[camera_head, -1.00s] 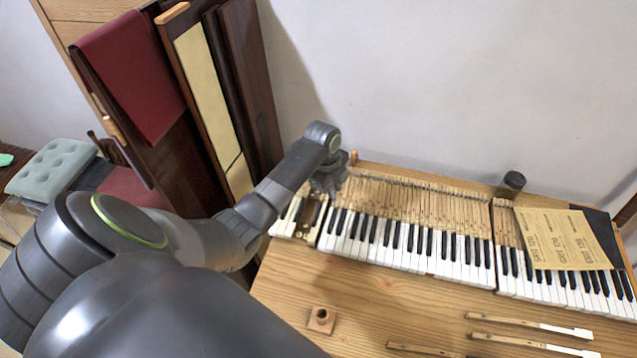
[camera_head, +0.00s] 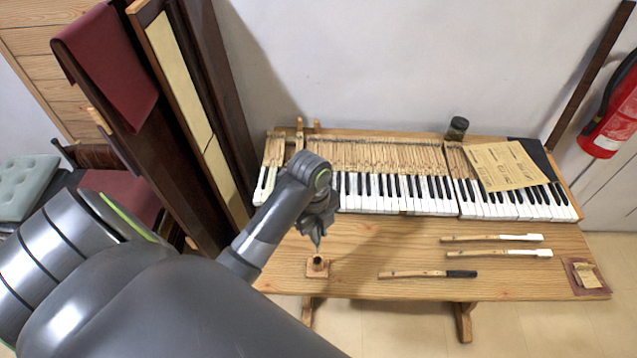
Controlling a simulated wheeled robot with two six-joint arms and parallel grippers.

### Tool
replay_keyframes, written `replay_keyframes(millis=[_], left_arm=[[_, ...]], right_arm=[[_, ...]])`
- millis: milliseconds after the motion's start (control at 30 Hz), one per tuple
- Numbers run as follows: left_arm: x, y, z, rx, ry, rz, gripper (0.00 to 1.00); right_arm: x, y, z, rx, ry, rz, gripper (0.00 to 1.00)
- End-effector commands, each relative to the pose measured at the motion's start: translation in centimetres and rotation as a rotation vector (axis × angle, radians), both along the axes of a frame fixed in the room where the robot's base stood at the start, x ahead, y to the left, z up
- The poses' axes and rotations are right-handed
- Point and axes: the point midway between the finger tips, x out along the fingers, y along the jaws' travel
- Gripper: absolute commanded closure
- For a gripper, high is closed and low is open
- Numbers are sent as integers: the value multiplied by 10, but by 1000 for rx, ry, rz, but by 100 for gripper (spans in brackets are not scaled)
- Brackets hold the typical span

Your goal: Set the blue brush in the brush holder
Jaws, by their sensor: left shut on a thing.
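The brush holder (camera_head: 318,268), a small wooden block with a dark round opening, sits near the front edge of the bench. My left gripper (camera_head: 317,228) is shut just above and behind it in the picture, pointing down. A thin dark thing shows below its fingers, just above the holder. It seems to be the blue brush, but my gripper and wrist hide most of it and its blue colour does not show. I cannot tell whether its tip touches the holder. My right gripper is not in view.
Piano keys (camera_head: 400,205) run along the back of the wooden bench (camera_head: 375,243). Loose white keys (camera_head: 500,253) and a black-tipped key (camera_head: 430,274) lie right of the holder. A dark jar (camera_head: 457,128) and a paper sheet (camera_head: 503,166) are behind. Tall panels (camera_head: 182,85) stand at left.

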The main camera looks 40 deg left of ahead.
Motion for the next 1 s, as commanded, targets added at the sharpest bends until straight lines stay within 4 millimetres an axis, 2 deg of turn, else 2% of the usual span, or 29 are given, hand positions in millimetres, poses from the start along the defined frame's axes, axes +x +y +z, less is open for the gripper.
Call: replay_keyframes(millis=[33, 100, 333, 467, 533, 667, 1000], left_arm=[[0, 0, -14, 0, 0, 0, 100], [0, 0, -23, 0, 0, 0, 100], [0, 0, -39, -1, 0, 0, 100], [-1, 0, -62, -1, 2, 0, 100], [-1, 0, -68, -1, 4, 2, 100], [0, 0, -80, -1, 2, 0, 100], [0, 0, -83, 0, -1, 0, 100]], right_arm=[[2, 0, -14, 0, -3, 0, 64], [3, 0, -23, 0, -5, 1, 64], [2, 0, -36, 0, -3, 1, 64], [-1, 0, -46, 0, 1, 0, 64], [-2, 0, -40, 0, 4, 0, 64], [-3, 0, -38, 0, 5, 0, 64], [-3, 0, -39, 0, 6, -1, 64]])
